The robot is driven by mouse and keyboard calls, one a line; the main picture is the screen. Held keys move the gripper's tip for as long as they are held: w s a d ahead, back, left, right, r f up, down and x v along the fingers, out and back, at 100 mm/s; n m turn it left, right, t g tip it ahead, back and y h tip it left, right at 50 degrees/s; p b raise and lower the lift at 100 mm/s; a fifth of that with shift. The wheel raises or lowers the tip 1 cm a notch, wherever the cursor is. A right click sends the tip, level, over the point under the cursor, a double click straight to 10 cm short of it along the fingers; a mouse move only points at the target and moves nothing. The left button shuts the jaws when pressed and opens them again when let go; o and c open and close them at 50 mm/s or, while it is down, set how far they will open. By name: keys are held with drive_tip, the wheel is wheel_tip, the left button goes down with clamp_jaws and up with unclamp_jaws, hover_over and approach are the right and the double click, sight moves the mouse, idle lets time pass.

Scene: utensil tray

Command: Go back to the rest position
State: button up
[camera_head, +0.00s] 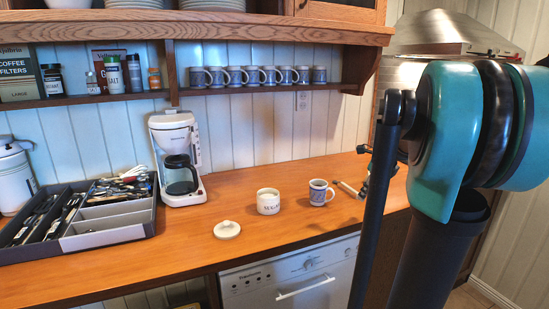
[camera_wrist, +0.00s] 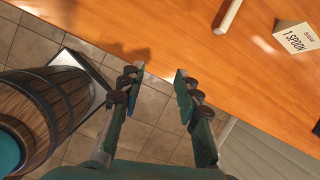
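My gripper (camera_wrist: 160,78) is in the wrist view with its two fingers apart and nothing between them. Below the fingers are the counter's front edge and the tiled floor. In the head view my teal and black arm fills the right side, and the gripper is mostly hidden behind it. The utensil tray (camera_head: 105,234) sits at the left of the wooden counter (camera_head: 240,250), with dark and light utensils in its compartments.
A coffee maker (camera_head: 178,150), an open white jar (camera_head: 268,201), its apparent lid (camera_head: 227,230) and a patterned mug (camera_head: 319,192) stand on the counter. A barrel (camera_wrist: 48,108) stands on the floor.

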drive_tip(key=s+a+f+n, duration=0.6)
drive_tip(key=s+f+n, duration=0.4)
drive_tip(key=n, duration=0.4)
drive_tip(key=s+a+f+n+h, duration=0.1)
drive_tip(key=s+a+f+n, duration=0.5)
drive_tip(key=s+f+n, duration=0.4)
drive_tip(key=s+n, duration=0.2)
drive_tip(key=n, duration=0.2)
drive_tip(key=shift+s+f+h, duration=0.15)
drive_tip(key=shift+h, duration=0.15)
drive_tip(key=shift+o, duration=0.6)
